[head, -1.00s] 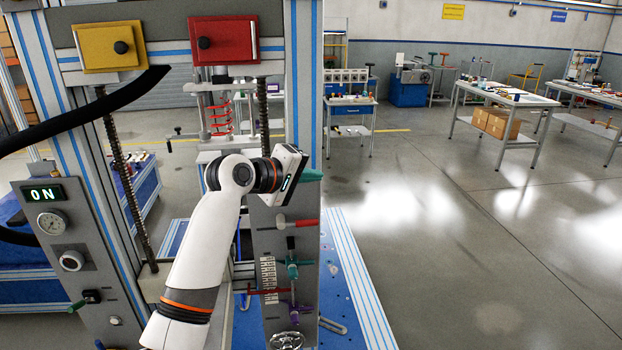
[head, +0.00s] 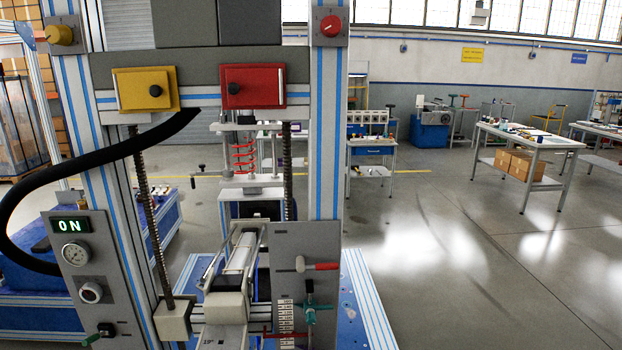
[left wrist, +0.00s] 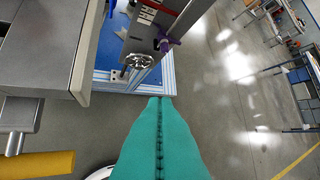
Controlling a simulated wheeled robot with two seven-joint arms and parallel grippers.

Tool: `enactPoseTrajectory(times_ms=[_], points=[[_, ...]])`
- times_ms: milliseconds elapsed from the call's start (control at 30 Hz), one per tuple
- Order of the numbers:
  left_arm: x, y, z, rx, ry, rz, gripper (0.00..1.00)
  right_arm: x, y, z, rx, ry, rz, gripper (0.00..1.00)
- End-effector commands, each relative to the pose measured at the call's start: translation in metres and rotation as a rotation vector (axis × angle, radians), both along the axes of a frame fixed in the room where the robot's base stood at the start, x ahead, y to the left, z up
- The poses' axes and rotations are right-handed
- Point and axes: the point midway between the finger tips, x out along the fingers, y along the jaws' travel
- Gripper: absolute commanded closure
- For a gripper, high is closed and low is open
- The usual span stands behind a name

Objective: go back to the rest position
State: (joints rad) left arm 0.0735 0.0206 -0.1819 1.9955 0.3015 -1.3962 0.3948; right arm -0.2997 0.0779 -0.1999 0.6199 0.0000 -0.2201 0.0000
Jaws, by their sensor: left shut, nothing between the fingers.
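My left gripper (left wrist: 159,104) fills the lower middle of the left wrist view, its teal fingers pressed together along a seam with nothing between them. It hangs over the floor near the front corner of the blue machine base (left wrist: 165,75). Neither gripper shows in the head view, and my right gripper is in neither view. The task names no object.
A machine panel (head: 307,240) holds a red-handled tool (head: 320,267) and a teal-handled one (head: 309,312). A black hose (head: 22,205) loops at left. A grey box-like part (left wrist: 40,45) and a yellow cylinder (left wrist: 38,163) are at left in the wrist view.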

Motion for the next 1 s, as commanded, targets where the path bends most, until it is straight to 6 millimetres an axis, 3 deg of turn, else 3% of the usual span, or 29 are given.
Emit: enactPoseTrajectory(times_ms=[33,200,500,733,1000], points=[[-0.033,0.014,-0.018,0.065,0.027,-0.017,1.00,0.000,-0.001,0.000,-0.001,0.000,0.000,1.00],[-0.107,0.049,-0.043,0.240,0.086,-0.082,1.00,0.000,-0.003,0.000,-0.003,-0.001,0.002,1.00],[-0.188,0.084,-0.050,0.418,0.163,-0.171,1.00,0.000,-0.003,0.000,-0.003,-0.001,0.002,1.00],[-0.237,0.105,-0.045,0.519,0.219,-0.235,1.00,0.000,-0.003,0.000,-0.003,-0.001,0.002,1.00],[-0.220,0.101,-0.111,0.515,0.241,-0.243,1.00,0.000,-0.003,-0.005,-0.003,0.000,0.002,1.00]])
